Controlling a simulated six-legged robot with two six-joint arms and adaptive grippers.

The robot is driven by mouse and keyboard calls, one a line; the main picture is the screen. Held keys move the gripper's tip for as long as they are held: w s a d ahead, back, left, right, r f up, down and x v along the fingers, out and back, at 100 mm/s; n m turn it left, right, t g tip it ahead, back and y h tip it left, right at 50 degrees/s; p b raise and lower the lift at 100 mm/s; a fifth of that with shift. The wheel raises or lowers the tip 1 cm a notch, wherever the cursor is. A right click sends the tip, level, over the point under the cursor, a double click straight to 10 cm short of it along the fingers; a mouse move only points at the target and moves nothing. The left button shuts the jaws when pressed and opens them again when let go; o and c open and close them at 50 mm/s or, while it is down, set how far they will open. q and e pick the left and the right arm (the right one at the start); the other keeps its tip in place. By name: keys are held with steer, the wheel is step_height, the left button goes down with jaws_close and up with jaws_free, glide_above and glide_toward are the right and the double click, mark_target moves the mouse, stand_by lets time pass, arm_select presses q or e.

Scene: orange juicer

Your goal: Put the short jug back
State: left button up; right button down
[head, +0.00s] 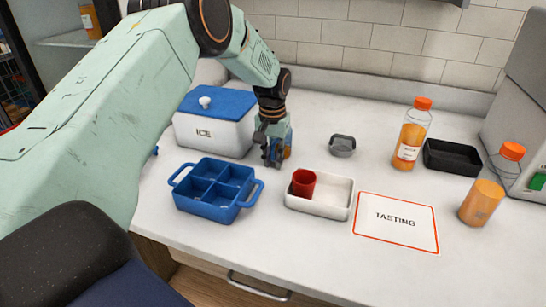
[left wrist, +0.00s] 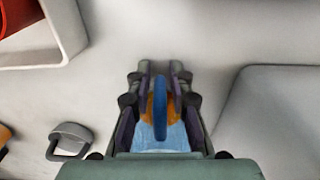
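A small blue jug (head: 288,143) with orange on it stands on the counter right of the ice box, partly hidden by my left gripper (head: 272,158). In the left wrist view its upright blue handle (left wrist: 160,108) is between the fingers of my left gripper (left wrist: 161,72). Orange shows on both sides of the handle, and the fingers look apart from it, so the gripper appears open around it. A small grey vessel (head: 342,146) with a handle stands to the right; it also shows in the left wrist view (left wrist: 70,138). My right gripper is not in view.
A white ice box with blue lid (head: 215,130), a blue divided tray (head: 212,205), a white tray (head: 332,206) with a red cup (head: 303,183), a tasting mat (head: 396,240), juice bottles (head: 411,135) (head: 485,195) and a black tray (head: 453,165) surround the gripper.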

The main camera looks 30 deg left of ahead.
arm_select(q)
steer(key=shift+o, duration=0.9)
steer(key=shift+r, duration=0.1)
step_height(320, 180, up, 12)
steer(key=shift+r+p, duration=0.1)
steer(key=shift+p, duration=1.15)
steer(key=shift+s, duration=0.1)
